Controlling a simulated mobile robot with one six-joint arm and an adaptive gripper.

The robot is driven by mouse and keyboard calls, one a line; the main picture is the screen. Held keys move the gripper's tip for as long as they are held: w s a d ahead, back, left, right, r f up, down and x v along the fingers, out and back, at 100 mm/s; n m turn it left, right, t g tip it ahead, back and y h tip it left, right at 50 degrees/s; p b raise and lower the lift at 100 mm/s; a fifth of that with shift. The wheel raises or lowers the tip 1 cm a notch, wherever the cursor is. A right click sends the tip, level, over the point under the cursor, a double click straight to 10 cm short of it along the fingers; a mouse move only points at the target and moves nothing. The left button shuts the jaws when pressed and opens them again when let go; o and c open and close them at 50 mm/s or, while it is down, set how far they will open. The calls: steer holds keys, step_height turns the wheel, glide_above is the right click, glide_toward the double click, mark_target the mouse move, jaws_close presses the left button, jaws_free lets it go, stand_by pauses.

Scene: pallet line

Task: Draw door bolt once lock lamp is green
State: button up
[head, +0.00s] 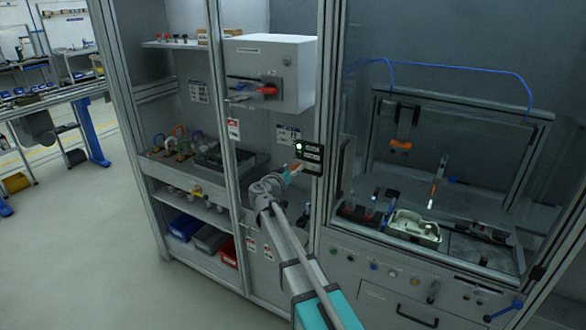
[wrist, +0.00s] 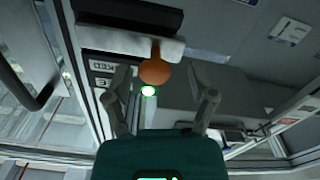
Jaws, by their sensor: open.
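The lock lamp (head: 299,147) glows green on a small dark panel (head: 312,157) on the door post. The lit lamp also shows in the wrist view (wrist: 148,91). The door bolt's orange knob (wrist: 155,70) hangs in the wrist view from a pale bar (wrist: 120,42). In the head view a small orange patch of the knob (head: 294,168) shows just below the lamp panel, partly hidden by my gripper (head: 284,178). In the wrist view my gripper (wrist: 164,84) is open, with its fingers on either side of the knob. Contact with the knob cannot be told.
Behind the door panels, a grey box with a red handle (head: 268,90) hangs above shelves with padlocks and bins (head: 185,227). At right is a glazed cell with a blue hose (head: 450,66) and a button panel (head: 400,275). The floor at left (head: 80,250) is clear.

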steer(key=v, duration=1.1)
steer(key=shift+s+a, duration=0.1)
steer(key=s+d+f+g+y, duration=0.2)
steer(key=s+d+f+g, duration=0.7)
steer(key=s+d+f, duration=0.45)
steer(key=s+d+f+n+g+y, duration=0.1)
steer(key=s+f+n+g+y, duration=0.1)
steer(key=s, duration=0.4)
steer(key=s+f+n+g+y, duration=0.2)
steer(key=s+f+g+y, duration=0.1)
steer(key=s+y, duration=0.3)
steer(key=shift+s+d+g, duration=0.35)
steer(key=shift+s+g, duration=0.05)
steer(key=shift+s, duration=0.2)
stand_by(1.1)
